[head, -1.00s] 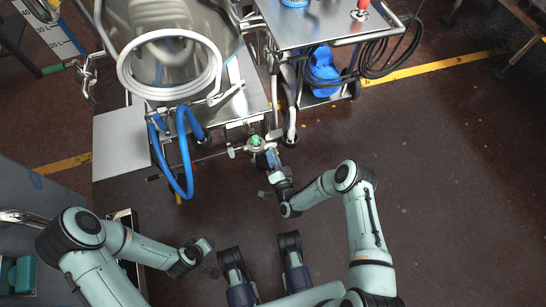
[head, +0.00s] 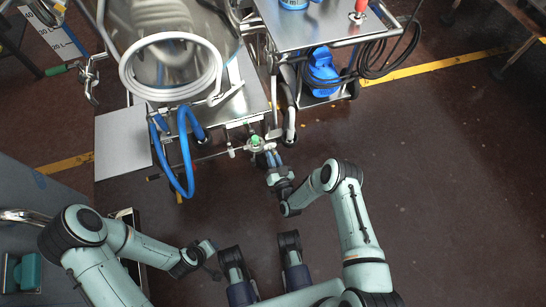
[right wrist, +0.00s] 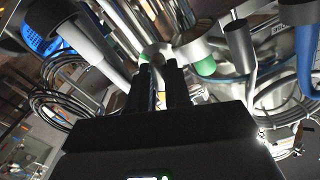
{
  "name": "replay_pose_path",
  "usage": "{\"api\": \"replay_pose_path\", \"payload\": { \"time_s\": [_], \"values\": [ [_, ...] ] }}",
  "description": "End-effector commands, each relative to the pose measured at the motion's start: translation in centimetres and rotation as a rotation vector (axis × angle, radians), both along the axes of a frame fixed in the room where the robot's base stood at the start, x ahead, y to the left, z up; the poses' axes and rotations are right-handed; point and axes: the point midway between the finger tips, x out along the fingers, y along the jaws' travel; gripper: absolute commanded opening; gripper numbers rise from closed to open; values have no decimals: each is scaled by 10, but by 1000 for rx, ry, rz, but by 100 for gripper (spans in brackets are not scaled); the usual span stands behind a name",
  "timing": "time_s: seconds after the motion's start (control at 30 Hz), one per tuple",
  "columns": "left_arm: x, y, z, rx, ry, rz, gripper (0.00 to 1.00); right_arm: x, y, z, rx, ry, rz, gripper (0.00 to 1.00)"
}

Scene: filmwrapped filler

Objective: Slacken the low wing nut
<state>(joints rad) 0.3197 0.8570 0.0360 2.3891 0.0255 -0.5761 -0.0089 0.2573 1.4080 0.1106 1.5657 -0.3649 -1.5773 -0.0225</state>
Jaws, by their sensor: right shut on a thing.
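The wing nut sits low at the fittings below the steel vessel. In the right wrist view, a small pale metal piece (right wrist: 157,51) shows at my fingertips and appears to be the wing nut, mostly hidden by the fingers. My right gripper (head: 271,151) is shut on it; its two dark fingers also show in the right wrist view (right wrist: 159,66). In the head view the nut is too small to make out beside the green-capped fitting (head: 256,141). My left gripper (head: 214,262) is away from the fittings at lower left, too small to read.
A blue hose (head: 187,150) loops down left of the fittings. A steel cart (head: 310,28) stands at the upper right, with a blue pump (head: 323,72) and black cables below. The dark floor (head: 450,190) to the right is clear.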

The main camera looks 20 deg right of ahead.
Motion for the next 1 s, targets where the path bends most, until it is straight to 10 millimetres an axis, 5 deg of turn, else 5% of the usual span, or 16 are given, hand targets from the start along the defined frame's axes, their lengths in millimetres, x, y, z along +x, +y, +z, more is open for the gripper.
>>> {"api": "replay_pose_path", "payload": {
  "time_s": [0.43, 0.47, 0.53, 1.0],
  "values": [
    [-1, 0, 0, -1, 2, -1, 37, 3, 0, 4, -11, -11, 0, 0],
    [-1, 0, 0, -1, 2, -1, 37, 3, 0, 4, -11, -11, 0, 21],
    [-1, 0, 0, -1, 2, -1, 37, 3, 0, 4, -10, -11, 0, 44],
    [1, 1, -2, 2, -4, 1, 37, 3, -1, 0, -10, -3, 1, 44]
  ]
}}
